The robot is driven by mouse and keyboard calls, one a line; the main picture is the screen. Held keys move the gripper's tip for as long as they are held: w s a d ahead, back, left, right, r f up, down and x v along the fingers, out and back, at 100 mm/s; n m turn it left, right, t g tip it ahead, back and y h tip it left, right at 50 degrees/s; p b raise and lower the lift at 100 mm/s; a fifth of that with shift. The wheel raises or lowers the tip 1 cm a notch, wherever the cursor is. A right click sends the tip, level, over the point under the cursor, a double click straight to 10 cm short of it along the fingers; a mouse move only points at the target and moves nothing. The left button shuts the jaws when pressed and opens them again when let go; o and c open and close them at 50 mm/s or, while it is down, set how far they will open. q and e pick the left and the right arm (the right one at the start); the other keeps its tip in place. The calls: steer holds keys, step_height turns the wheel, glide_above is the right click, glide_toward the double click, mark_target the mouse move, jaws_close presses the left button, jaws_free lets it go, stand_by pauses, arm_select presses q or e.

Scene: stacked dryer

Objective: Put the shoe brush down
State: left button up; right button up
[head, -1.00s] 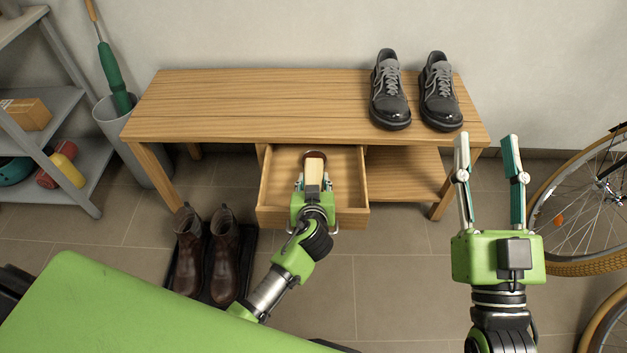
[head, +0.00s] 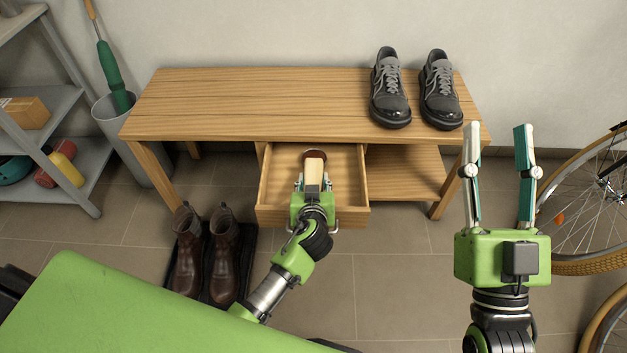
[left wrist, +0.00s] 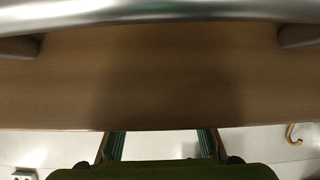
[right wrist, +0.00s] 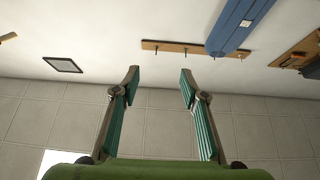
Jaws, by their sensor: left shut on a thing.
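The shoe brush (head: 314,168), with a pale wooden handle and a dark brown end, is in the head view over the open drawer (head: 350,185) of the wooden bench. My left gripper (head: 313,186) is shut on its handle, at the drawer's front. I cannot tell whether the brush touches the drawer floor. In the left wrist view, the drawer's wooden front (left wrist: 160,85) and metal handle (left wrist: 160,12) fill much of the picture, and the brush is hidden. My right gripper (head: 498,130) is open and empty, right of the bench.
Black shoes (head: 390,95) stand on the bench top (head: 240,100). Brown boots (head: 205,255) stand on a dark mat at the left. A bin (head: 130,140), grey shelves (head: 70,150) and a bicycle wheel (head: 598,190) flank the bench.

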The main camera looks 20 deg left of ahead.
arm_select(q)
steer(key=shift+f, duration=0.25)
steer(key=o, duration=1.2)
steer(key=shift+c, duration=0.2)
arm_select(e)
steer(key=shift+s+r+t, duration=0.35)
steer(key=shift+r, duration=0.2)
steer(key=shift+s+r+t, duration=0.35)
steer(key=shift+r, duration=0.2)
